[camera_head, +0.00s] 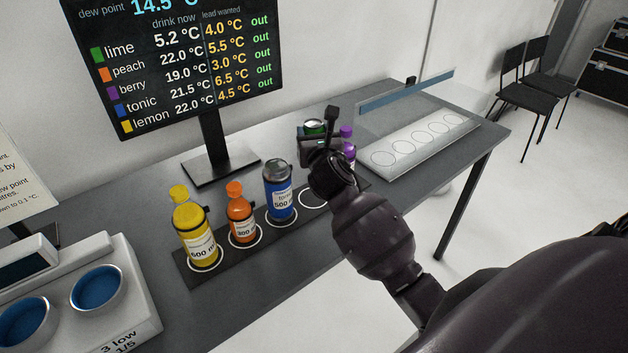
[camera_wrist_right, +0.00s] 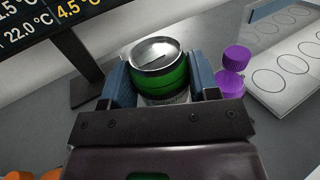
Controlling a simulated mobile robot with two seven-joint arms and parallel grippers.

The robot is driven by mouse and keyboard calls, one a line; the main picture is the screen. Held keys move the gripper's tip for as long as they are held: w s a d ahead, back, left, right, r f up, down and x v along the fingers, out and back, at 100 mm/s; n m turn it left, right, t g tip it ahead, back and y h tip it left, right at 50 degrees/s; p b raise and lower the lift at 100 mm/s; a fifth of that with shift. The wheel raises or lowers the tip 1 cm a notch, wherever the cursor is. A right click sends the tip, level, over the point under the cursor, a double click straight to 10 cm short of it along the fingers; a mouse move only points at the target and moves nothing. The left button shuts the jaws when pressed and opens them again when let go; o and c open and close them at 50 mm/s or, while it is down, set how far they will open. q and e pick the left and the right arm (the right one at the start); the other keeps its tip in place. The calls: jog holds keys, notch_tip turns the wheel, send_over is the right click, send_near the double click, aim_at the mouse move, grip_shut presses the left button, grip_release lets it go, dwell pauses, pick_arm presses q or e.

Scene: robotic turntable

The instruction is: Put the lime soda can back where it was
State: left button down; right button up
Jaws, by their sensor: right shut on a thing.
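The lime soda can (camera_wrist_right: 160,72) is green with a silver top and sits between the two fingers of my right gripper (camera_wrist_right: 162,88) in the right wrist view. My right gripper is shut on it. A dark strip (camera_head: 235,262) with white rings holds several drinks. One ring (camera_head: 313,197) beside the blue tonic can (camera_head: 280,188) is empty. My left gripper is not in view.
A yellow lemon bottle (camera_head: 194,230) and orange peach bottle (camera_head: 240,212) stand on the strip. A purple berry bottle (camera_wrist_right: 232,80) is close right of the held can. A clear-fronted tray (camera_head: 425,140) with empty rings is at right. A monitor (camera_head: 180,60) stands behind.

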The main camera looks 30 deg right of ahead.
notch_tip(320, 180, down, 8)
jog(key=shift+f+b, duration=0.15)
jog(key=shift+b, duration=0.75)
notch_tip(320, 180, down, 4)
jog(key=shift+f+b, duration=0.15)
jog(key=shift+b, duration=0.55)
jog(key=shift+f, duration=0.15)
jog(key=o, duration=1)
jog(key=shift+o, duration=0.2)
